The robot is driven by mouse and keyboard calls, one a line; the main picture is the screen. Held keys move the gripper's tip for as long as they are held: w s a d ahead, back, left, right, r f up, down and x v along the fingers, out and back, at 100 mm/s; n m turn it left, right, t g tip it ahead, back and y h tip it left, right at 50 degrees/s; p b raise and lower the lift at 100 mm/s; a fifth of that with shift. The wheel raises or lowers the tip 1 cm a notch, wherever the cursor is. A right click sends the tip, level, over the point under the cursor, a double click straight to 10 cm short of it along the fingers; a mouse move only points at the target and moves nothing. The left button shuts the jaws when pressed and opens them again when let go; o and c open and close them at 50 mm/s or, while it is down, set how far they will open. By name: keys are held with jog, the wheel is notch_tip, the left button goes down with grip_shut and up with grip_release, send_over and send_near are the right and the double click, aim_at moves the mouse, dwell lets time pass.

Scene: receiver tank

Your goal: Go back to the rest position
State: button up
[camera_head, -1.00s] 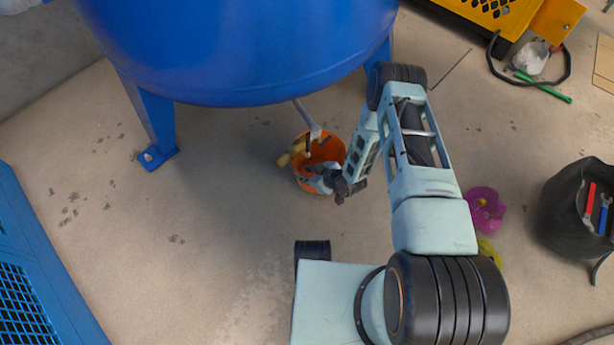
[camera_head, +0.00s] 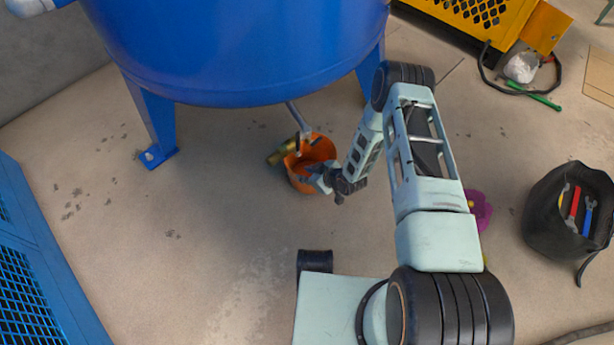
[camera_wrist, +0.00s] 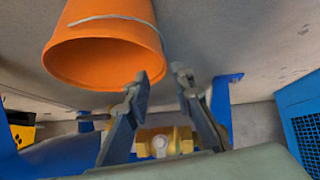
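The task names no objects, only my arm's rest position. My gripper (camera_head: 312,178) is low under the blue tank (camera_head: 240,50), in front of an orange bucket (camera_head: 325,149) on the floor. In the wrist view, the two fingers of my gripper (camera_wrist: 163,85) stand apart with nothing between them. The bucket also shows there (camera_wrist: 90,55), just beyond the left finger, tilted in the picture. A brass valve (camera_head: 280,154) is beside the bucket, partly hidden by it. In the wrist view, a brass-coloured fitting (camera_wrist: 163,143) shows beyond the fingers.
A tank leg (camera_head: 155,125) stands left of the bucket. A blue grated unit (camera_head: 40,260) is at the left edge. A black tool bag (camera_head: 545,205) and a purple object (camera_head: 480,208) lie right of my arm. A yellow machine (camera_head: 480,25) stands behind. Floor at front left is clear.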

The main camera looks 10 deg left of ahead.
jog(key=shift+s+d+r, duration=0.15)
jog(key=shift+r, duration=0.1)
dwell(0.5)
